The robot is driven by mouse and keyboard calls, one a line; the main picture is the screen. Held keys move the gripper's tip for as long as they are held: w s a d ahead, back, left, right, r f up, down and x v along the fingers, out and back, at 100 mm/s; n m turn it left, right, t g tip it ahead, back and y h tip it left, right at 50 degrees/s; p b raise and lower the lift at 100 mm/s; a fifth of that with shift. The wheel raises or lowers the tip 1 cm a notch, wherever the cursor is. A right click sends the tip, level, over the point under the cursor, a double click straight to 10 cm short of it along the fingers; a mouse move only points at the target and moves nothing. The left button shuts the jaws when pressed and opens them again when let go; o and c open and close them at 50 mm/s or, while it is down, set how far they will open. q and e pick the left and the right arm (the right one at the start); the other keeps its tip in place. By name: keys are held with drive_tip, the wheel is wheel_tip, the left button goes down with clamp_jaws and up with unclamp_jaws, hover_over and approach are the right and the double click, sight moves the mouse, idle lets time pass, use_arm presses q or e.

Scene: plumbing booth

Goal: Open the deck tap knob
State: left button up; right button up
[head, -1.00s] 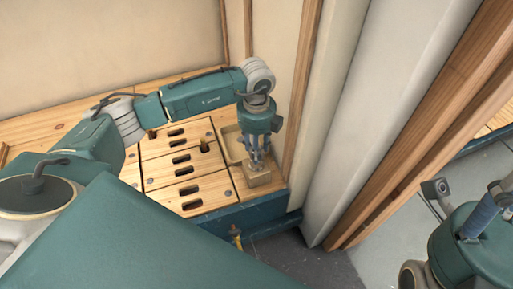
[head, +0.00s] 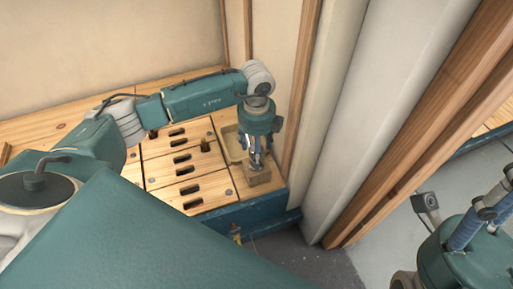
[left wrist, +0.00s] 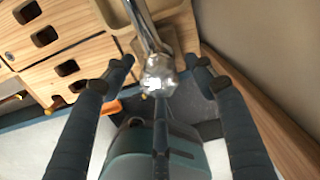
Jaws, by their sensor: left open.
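The deck tap shows in the left wrist view as a shiny metal spout (left wrist: 143,25) with a rounded metal knob (left wrist: 159,74) at its near end. My left gripper (left wrist: 160,72) is open, with one dark blue finger on each side of the knob. I see gaps between the fingers and the knob, so it is not gripped. In the head view my left gripper (head: 256,158) points down over a small wooden block (head: 258,178) and mostly hides the tap. My right gripper (head: 480,226) is at the right edge, partly cut off; its fingertips are unclear.
A wooden deck (head: 207,190) with several dark slots lies left of the tap. A shallow beige basin (head: 231,142) is beside it. A pale wall panel (head: 350,120) with wooden posts rises close on the right. A yellow fitting (head: 236,234) is below the deck's front edge.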

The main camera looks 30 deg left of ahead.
use_arm(q)
drive_tip(key=shift+r, duration=0.1)
wheel_tip(320, 180, up, 12)
idle(0.4)
idle(0.4)
